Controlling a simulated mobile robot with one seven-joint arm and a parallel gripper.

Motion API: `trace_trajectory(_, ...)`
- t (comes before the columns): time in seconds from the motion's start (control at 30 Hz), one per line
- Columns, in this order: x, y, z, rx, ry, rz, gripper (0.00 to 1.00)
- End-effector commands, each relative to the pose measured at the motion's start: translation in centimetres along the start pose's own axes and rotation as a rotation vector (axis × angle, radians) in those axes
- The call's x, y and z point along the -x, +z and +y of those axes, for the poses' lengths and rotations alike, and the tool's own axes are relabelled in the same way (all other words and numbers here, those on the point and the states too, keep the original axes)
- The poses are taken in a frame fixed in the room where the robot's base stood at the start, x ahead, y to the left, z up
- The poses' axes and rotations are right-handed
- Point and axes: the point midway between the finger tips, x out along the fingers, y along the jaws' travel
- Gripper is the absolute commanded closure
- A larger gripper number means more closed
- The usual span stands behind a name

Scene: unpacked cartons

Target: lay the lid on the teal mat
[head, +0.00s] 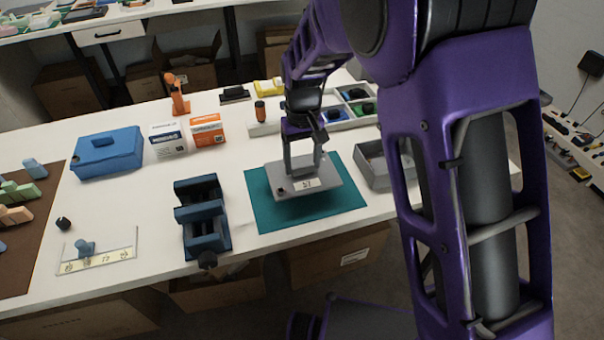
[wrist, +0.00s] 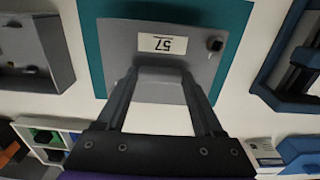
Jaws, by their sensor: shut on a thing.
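The grey lid (head: 328,183) has a white label and a small dark knob near one corner. My gripper (head: 303,160) is shut on it near its far edge in the head view. In the wrist view the lid (wrist: 185,60) spans the area ahead of the fingers (wrist: 160,95), its label reading 57. The teal mat (head: 262,211) lies flat on the white table beneath the lid and shows around it; it also shows in the wrist view (wrist: 91,45). The lid overlaps the mat; whether it touches the mat or hangs just above is hard to tell.
A grey open box (head: 372,168) stands right of the mat. A dark blue vise-like block (head: 203,218) stands to its left. Behind are a compartment tray (head: 345,122), small boxes (head: 207,132) and a blue case (head: 107,153).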

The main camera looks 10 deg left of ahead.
Motion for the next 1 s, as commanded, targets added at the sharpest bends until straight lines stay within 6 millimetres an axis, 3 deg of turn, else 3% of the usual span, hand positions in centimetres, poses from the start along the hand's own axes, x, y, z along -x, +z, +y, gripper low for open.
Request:
trace_trajectory(0.23,-3.3,0.0,0.0,0.002,0.001,-0.002,0.93)
trace_trajectory(0.63,-4.0,0.0,0.0,0.001,0.000,0.000,0.93)
trace_trajectory(0.67,-3.9,0.0,0.0,0.001,0.000,0.000,0.27)
trace_trajectory(0.8,-3.8,0.0,0.0,0.001,0.000,0.000,0.02)
trace_trajectory(1.0,-3.8,0.0,0.0,0.000,0.000,0.000,0.01)
